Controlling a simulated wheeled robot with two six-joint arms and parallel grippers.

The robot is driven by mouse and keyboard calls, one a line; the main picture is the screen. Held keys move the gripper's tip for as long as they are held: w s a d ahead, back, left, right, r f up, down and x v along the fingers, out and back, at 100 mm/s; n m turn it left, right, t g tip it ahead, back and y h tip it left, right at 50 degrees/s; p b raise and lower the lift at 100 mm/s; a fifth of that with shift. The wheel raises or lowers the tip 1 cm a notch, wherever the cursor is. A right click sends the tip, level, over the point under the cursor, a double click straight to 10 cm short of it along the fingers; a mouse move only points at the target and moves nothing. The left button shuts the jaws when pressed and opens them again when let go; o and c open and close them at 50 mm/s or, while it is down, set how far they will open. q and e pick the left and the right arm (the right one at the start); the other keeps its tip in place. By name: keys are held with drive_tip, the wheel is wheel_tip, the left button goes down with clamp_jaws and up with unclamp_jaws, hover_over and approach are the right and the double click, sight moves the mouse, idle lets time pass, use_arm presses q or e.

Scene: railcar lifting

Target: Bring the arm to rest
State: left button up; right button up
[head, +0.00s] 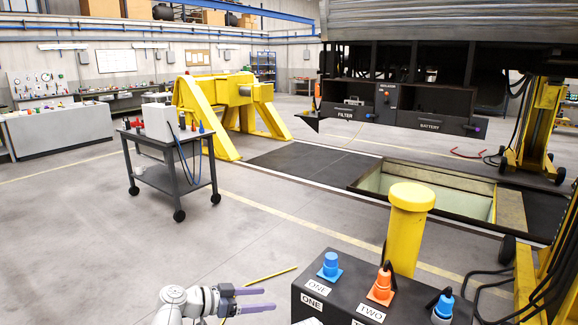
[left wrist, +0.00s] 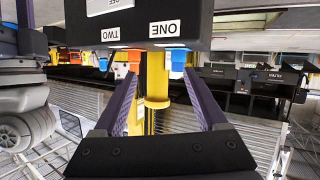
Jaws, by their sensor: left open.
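My left gripper (head: 272,299) is low in the head view, just left of a black socket box. Its two purple fingers are apart with nothing between them. In the left wrist view the open fingers (left wrist: 161,74) frame a yellow post (left wrist: 156,85), and the picture is upside down. The socket box (head: 338,282) carries labels ONE and TWO, a blue plug, an orange plug (head: 380,284) and another blue plug with a cable. My right gripper does not show.
A yellow bollard (head: 406,225) stands behind the box, with an open floor pit (head: 425,185) beyond. A dark trolley (head: 170,178) holds plugs and a pale case. A railcar underside with FILTER and BATTERY drawers (head: 437,124) hangs at upper right.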

use_arm(q)
drive_tip(key=s+d+f+n+g+y, duration=0.1)
drive_tip(key=s+d+f+g+y, duration=0.2)
drive_tip(key=s+d+f, duration=0.15)
drive_tip(key=s+a+f+n+g+y+p, duration=0.2)
drive_tip(key=s+f+n+y, duration=0.4)
drive_tip(key=s+y, duration=0.5)
drive_tip(key=shift+s+a+f+g, duration=0.5)
drive_tip(key=shift+s+f+g, duration=0.15)
drive_tip(key=shift+s, duration=0.45)
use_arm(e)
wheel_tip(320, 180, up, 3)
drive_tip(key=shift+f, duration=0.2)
use_arm(q)
drive_tip(key=shift+d, duration=0.1)
